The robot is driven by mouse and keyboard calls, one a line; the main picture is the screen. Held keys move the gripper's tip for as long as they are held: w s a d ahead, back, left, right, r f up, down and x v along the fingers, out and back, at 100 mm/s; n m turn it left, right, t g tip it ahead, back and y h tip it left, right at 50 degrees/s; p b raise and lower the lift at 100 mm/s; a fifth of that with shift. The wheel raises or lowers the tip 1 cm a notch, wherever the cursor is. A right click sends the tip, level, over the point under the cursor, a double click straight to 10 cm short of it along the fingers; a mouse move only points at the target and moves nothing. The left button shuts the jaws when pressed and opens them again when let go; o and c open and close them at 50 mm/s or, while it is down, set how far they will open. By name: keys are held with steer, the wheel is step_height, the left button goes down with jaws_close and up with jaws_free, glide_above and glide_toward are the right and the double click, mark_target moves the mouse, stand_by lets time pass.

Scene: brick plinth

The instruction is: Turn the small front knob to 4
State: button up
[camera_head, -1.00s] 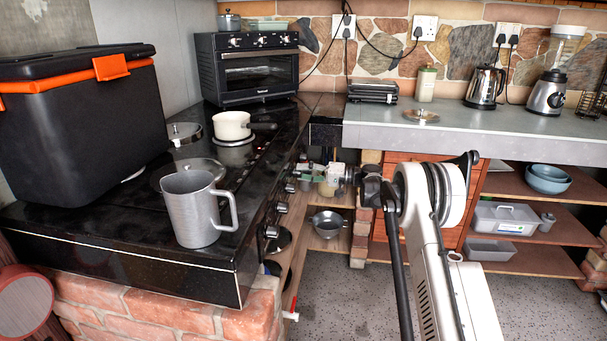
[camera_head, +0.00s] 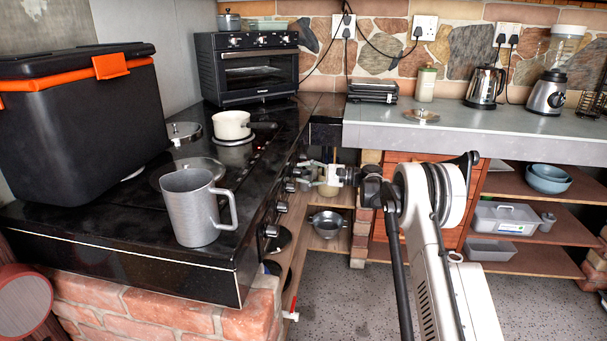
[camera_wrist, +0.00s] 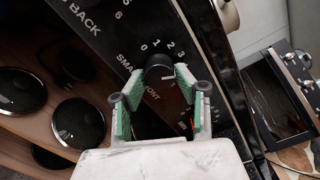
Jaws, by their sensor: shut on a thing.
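The small front knob (camera_wrist: 159,66) is a dark round knob on the black stove panel. In the wrist view "SMALL" and part of "FRONT" show beside it, with the numbers 0, 1, 2 and 3 above it. A short pale mark shows on the knob's lower right. My gripper (camera_wrist: 154,88) has its green-padded fingers on either side of the knob and is shut on it. Any numbers past 3 are hidden. In the head view my gripper (camera_head: 312,172) is at the stove's right-hand front, and it hides the knob there.
More knobs (camera_head: 271,231) line the stove front. A grey metal jug (camera_head: 190,215) and a white pot (camera_head: 231,125) stand on the stove top (camera_head: 120,225). A black oven (camera_head: 247,70) is behind. Shelves with dark pans (camera_wrist: 78,122) lie below the panel.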

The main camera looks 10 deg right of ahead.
steer(key=shift+m, duration=0.5)
steer(key=o, duration=1.1)
steer(key=shift+o, duration=0.2)
steer(key=shift+d, duration=0.1)
steer(key=v, duration=1.2)
